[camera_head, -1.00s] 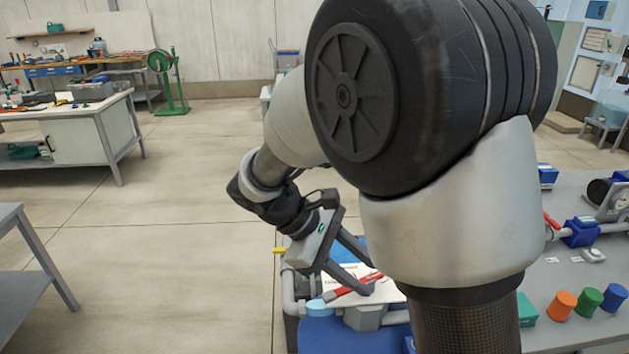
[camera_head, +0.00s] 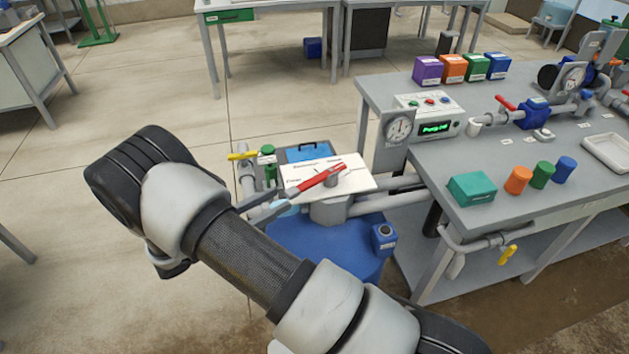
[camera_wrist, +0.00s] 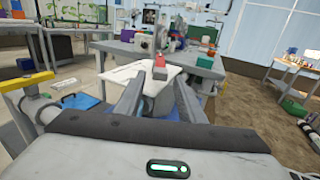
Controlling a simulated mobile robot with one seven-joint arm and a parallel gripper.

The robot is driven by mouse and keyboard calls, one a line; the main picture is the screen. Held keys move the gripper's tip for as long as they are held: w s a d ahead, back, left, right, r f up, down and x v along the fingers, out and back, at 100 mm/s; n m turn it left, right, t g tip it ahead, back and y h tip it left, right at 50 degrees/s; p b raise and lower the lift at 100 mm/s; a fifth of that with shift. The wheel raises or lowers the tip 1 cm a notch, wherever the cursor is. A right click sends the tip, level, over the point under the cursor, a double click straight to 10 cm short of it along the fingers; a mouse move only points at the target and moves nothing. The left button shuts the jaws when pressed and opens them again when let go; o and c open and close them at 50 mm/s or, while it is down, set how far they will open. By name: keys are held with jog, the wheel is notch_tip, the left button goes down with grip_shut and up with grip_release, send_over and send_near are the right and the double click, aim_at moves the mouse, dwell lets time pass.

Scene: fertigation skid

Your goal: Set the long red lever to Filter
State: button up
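The long red lever (camera_head: 318,181) lies across the white label plate (camera_head: 357,180), over a grey valve body (camera_head: 329,211) on the blue tank (camera_head: 335,250). The plate has several small labels, too small to read surely. My gripper (camera_head: 285,198) is at the lever's left end. In the wrist view, the fingers of my gripper (camera_wrist: 162,78) are apart, and the red lever end (camera_wrist: 160,62) shows between their tips. I cannot tell whether a finger touches it.
A yellow-handled valve (camera_head: 242,156) stands on the pipe left of the plate. At right, a grey bench (camera_head: 425,185) carries a gauge, a control box (camera_head: 431,115), colored boxes and another red-handled valve (camera_head: 505,103). The floor at left is open.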

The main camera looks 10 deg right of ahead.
aim_at(314, 179)
jog(key=x, duration=1.2)
jog(key=shift+d, duration=0.3)
grip_shut()
